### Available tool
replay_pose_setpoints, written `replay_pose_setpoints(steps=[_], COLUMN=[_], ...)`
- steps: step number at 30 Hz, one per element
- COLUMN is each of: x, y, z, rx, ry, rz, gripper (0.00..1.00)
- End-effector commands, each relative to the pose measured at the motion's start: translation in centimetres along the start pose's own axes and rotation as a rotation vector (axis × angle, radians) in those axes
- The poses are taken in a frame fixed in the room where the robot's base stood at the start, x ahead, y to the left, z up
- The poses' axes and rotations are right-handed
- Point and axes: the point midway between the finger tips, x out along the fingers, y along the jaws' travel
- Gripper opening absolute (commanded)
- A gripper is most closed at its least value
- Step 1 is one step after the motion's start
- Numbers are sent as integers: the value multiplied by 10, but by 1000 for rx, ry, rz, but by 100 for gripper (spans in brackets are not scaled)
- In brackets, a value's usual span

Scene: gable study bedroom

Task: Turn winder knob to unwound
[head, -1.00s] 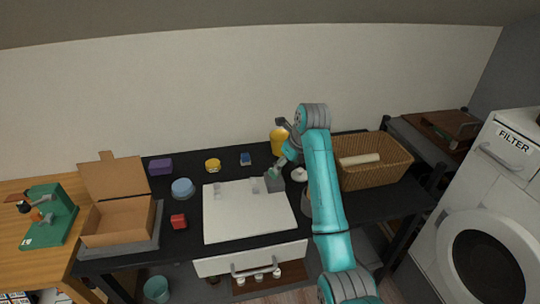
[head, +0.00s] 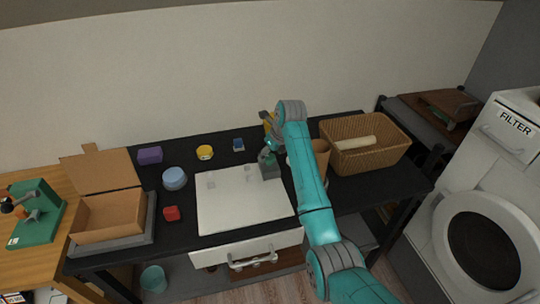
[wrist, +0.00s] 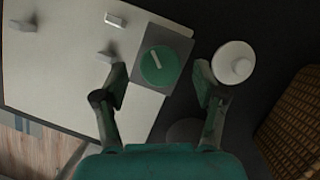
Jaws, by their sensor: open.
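The winder knob (wrist: 160,65) is a green disc with a pale bar across it, set on a grey square block, seen in the wrist view. The grey block (head: 269,171) stands at the back right corner of a white board in the head view. My gripper (wrist: 159,76) is open, its two fingers either side of the knob in the wrist view; I cannot tell if they touch it. In the head view my gripper (head: 267,157) is over the block and hides the knob's top.
A white round lidded thing (wrist: 233,63) lies close to the right finger. The white board (head: 240,212) has small grey pieces. A cardboard box (head: 108,215) stands left.

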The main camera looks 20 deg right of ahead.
Motion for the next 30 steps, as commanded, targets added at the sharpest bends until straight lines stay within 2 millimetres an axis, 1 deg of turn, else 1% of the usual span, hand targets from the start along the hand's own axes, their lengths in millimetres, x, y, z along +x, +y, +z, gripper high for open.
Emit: replay_pose_setpoints(steps=[3, 6, 14, 17, 18, 20, 21, 30], x=[9, 13, 14, 14, 14, 14, 14, 14], y=[0, 0, 0, 0, 0, 0, 0, 0], z=[0, 0, 0, 0, 0, 0, 0, 0], rx=[0, 0, 0, 0, 0, 0, 0, -18], ry=[0, 0, -1, -1, -1, 0, 0, 0], rz=[0, -1, -1, -1, -1, -1, -1, 8], gripper=[71, 71, 71, 49, 39, 24, 14, 12])
